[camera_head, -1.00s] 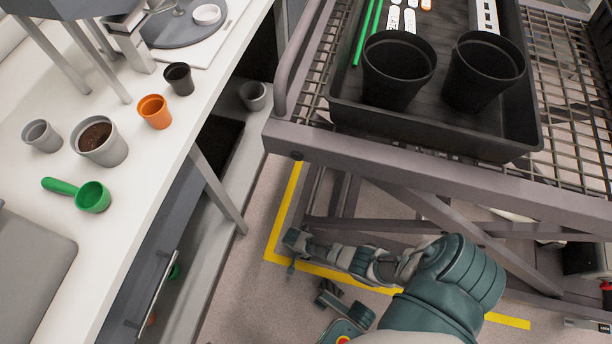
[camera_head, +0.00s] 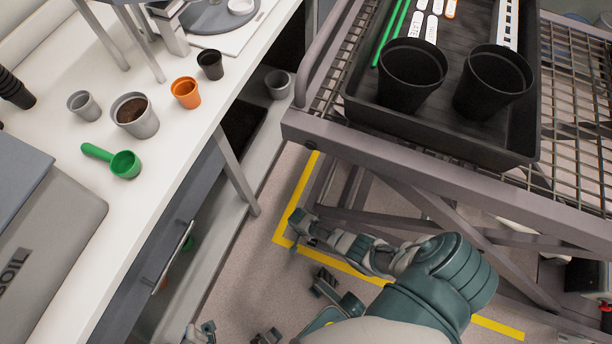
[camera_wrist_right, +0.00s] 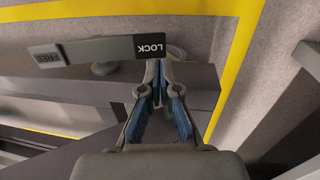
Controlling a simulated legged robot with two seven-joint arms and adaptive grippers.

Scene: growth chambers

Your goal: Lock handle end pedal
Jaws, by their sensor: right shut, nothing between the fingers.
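The lock pedal (camera_wrist_right: 95,50) is a grey bar at the top left of the right wrist view. Its dark right end reads LOCK (camera_wrist_right: 150,47) and its left end reads FREE (camera_wrist_right: 48,58). My right gripper (camera_wrist_right: 160,68) is shut and empty, with its fingertips at the lower edge of the LOCK end; contact cannot be told. In the head view my right gripper (camera_head: 300,224) is low beside the cart's (camera_head: 470,200) near left leg, where the pedal cannot be made out. Small grey parts at the bottom edge may be my left gripper (camera_head: 233,336), its state unclear.
A black tray (camera_head: 440,135) with two black pots (camera_head: 411,75) lies on the cart.

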